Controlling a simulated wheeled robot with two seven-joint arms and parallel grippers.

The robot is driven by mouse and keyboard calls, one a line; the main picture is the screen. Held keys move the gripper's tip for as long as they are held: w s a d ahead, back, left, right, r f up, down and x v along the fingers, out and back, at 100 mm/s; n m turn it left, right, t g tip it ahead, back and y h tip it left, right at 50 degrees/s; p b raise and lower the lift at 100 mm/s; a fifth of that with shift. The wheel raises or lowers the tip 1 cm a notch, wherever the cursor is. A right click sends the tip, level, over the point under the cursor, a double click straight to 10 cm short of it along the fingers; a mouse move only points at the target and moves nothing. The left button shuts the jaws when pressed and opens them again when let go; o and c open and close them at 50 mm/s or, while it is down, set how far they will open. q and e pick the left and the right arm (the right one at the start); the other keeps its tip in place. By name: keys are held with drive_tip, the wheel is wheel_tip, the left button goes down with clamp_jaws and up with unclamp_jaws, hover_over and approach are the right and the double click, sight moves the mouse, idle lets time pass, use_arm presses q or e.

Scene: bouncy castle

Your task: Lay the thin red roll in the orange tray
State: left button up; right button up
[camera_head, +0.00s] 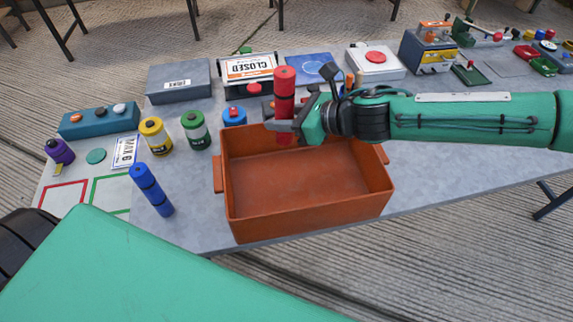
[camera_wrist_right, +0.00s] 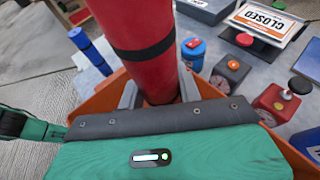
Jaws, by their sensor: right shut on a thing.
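The thin red roll (camera_head: 285,88) is upright in my right gripper (camera_head: 284,125), with a dark band around it. My right gripper is shut on it over the back wall of the orange tray (camera_head: 305,219). In the right wrist view the red roll (camera_wrist_right: 138,40) stands between the two fingers, with parts of the orange tray (camera_wrist_right: 93,103) below. The tray is empty where I can see into it. The roll's lower end shows near the tray's back wall; I cannot tell if it touches. My left gripper is not in view.
A blue roll (camera_head: 151,189) stands left of the tray. Yellow (camera_head: 156,137) and green (camera_head: 196,130) canisters stand behind it. A closed sign (camera_head: 249,68), grey box (camera_head: 179,81) and red-button box (camera_head: 375,62) line the back.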

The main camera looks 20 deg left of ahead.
wheel_tip(320, 180, down, 14)
drive_tip(key=shift+f+p, duration=0.25)
drive_tip(key=shift+p, duration=0.2)
drive_tip(key=shift+f, duration=0.35)
drive_tip(key=o, duration=1)
drive_tip(key=shift+o, duration=0.2)
drive_tip(key=shift+r, duration=0.35)
use_arm(q)
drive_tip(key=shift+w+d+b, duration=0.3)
drive_tip(key=shift+b, duration=0.25)
use_arm(e)
drive_tip(key=v, duration=1.2)
drive_tip(key=shift+f, duration=0.2)
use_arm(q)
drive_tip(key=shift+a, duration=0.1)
use_arm(e)
drive_tip(key=shift+d, duration=0.1)
